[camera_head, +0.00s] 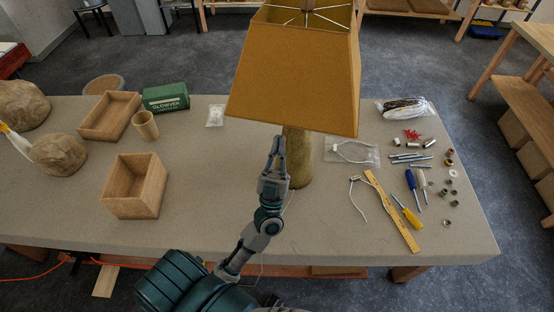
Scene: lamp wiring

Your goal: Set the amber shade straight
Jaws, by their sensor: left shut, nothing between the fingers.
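The amber shade (300,75) sits on top of a lamp at the top middle of the view. Its lower edge slopes down from left to right, so it looks tilted. The brownish lamp base (299,160) stands upright on the table under it. My left gripper (277,146) is just below the shade's lower edge and in front of the base's left side. It is shut and empty. Whether its tips touch the shade or the base, I cannot tell. The upper part of the base is hidden by the shade. My right gripper is not in view.
On the table (215,215), an open wooden box (138,200), a tray (105,120), a wooden cup (145,126) and a green box (165,98) stand to the left. Screwdrivers (407,212), a yellow ruler (392,212) and small metal parts lie to the right. The front middle is mostly clear.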

